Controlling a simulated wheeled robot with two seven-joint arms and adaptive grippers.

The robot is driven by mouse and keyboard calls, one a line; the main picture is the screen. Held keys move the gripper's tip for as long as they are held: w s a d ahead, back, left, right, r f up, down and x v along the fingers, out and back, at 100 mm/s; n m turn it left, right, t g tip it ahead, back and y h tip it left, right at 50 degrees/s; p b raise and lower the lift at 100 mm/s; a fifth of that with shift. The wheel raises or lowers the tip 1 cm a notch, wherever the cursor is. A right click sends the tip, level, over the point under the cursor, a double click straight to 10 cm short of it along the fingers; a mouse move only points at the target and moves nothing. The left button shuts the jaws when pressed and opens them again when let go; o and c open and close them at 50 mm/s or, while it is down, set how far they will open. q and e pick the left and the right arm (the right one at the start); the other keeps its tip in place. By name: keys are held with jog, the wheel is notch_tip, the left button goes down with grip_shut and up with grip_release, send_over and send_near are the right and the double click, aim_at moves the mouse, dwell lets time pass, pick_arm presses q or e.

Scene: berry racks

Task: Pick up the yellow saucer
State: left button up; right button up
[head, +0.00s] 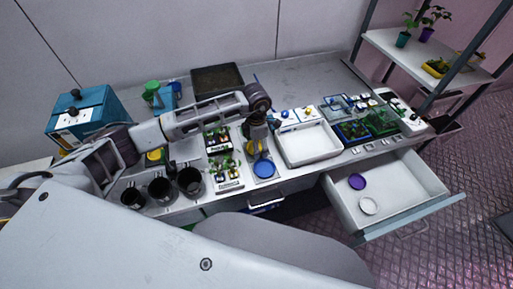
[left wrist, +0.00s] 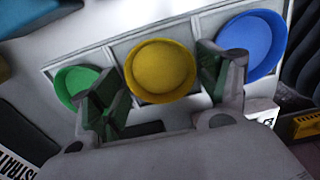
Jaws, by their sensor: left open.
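The yellow saucer (left wrist: 160,70) sits in the middle of a row on a white tray (left wrist: 118,50) in the left wrist view. A green saucer (left wrist: 78,84) is to its left and a blue saucer (left wrist: 252,45) to its right. My left gripper (left wrist: 157,90) is open, with one finger on either side of the yellow saucer's lower part; I cannot tell whether they touch it. In the head view my left gripper (head: 257,142) points down just behind the blue saucer (head: 264,169) and largely hides the yellow and green ones. My right gripper is not in view.
Potted plant racks (head: 228,182) stand just left of the saucers. An empty white bin (head: 308,146) is to their right. Black cups (head: 190,182) stand farther left. An open drawer (head: 408,195) holds a purple saucer (head: 357,181) and a white saucer (head: 368,206).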

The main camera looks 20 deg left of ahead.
pick_arm(q)
jog(key=shift+f, duration=0.25)
jog(key=c, duration=0.5)
jog(key=shift+c, duration=0.3)
jog(key=shift+r, duration=0.1)
notch_tip(320, 180, up, 10)
jog(key=b, duration=0.2)
dwell(0.4)
dwell(0.4)
